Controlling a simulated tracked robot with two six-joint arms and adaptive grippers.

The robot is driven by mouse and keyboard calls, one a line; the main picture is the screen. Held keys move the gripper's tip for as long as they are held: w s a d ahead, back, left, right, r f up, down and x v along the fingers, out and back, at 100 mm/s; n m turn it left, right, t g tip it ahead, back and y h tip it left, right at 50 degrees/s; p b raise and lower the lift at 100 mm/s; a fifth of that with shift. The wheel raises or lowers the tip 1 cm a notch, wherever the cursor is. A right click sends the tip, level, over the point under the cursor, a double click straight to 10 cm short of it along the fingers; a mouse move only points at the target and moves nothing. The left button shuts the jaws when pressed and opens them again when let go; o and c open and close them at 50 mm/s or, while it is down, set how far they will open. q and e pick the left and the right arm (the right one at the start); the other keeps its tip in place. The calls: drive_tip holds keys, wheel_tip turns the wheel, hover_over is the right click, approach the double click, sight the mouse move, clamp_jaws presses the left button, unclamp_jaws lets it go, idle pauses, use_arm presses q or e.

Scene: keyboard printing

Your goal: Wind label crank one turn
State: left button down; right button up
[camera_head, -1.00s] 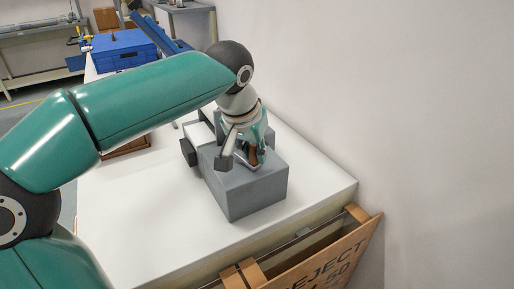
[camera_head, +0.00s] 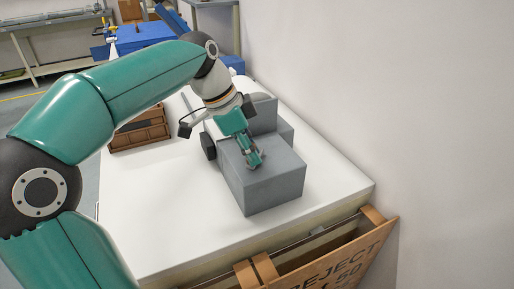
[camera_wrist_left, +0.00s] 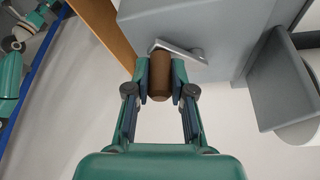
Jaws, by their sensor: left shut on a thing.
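The grey label machine (camera_head: 272,187) stands on the white table near its right edge. It also shows at the top of the left wrist view (camera_wrist_left: 230,22). Its crank has a light metal arm (camera_wrist_left: 182,52) and a brown upright grip (camera_wrist_left: 160,76). My left gripper (camera_head: 255,160) is at the near top of the machine, with its arm reaching over from the left. In the left wrist view its two fingers are shut on the brown grip, one on each side. In the head view the fingers mostly hide the crank. My right gripper is not in view.
A brown wooden crate (camera_head: 138,135) stands on the table left of the machine. A cardboard reject bin (camera_head: 335,262) hangs at the table's near edge. A plain wall (camera_head: 430,120) rises close on the right. The table's near left part is clear.

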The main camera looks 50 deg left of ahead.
use_arm(q)
drive_tip(key=m, duration=0.1)
drive_tip(key=a+m+g+p, duration=0.1)
drive_tip(key=m, duration=0.1)
drive_tip(key=a+m+h+p, duration=0.1)
drive_tip(key=shift+s+r+m, duration=0.15)
drive_tip(key=shift+s+m, duration=0.15)
drive_tip(key=a+m+g+p, duration=0.1)
drive_tip(key=m+p, duration=0.1)
drive_tip(key=a+m+g+p, duration=0.1)
drive_tip(key=m, duration=0.1)
drive_tip(key=shift+w+r+m+h+p, duration=0.1)
drive_tip(key=shift+w+m+h+p, duration=0.05)
drive_tip(key=shift+m+h+p, duration=0.2)
drive_tip(key=w+a+m+g+p, duration=0.1)
drive_tip(key=m+p, duration=0.2)
drive_tip(key=w+a+m+g+p, duration=0.1)
drive_tip(key=m+p, duration=0.2)
drive_tip(key=p, duration=0.1)
drive_tip(key=a+m+g+p, duration=0.1)
drive_tip(key=m+p, duration=0.3)
drive_tip(key=shift+w+g, duration=0.3)
drive_tip(key=shift+w, duration=0.1)
drive_tip(key=shift+w+a+m+g+y+p, duration=0.15)
drive_tip(key=shift+w+m+g+y+p, duration=0.4)
drive_tip(key=shift+m+p, duration=0.65)
drive_tip(key=shift+w+f+m+y+p, duration=0.15)
drive_tip(key=shift+f+m+y+p, duration=0.05)
drive_tip(key=shift+m+y+p, duration=0.2)
drive_tip(key=shift+f, duration=0.1)
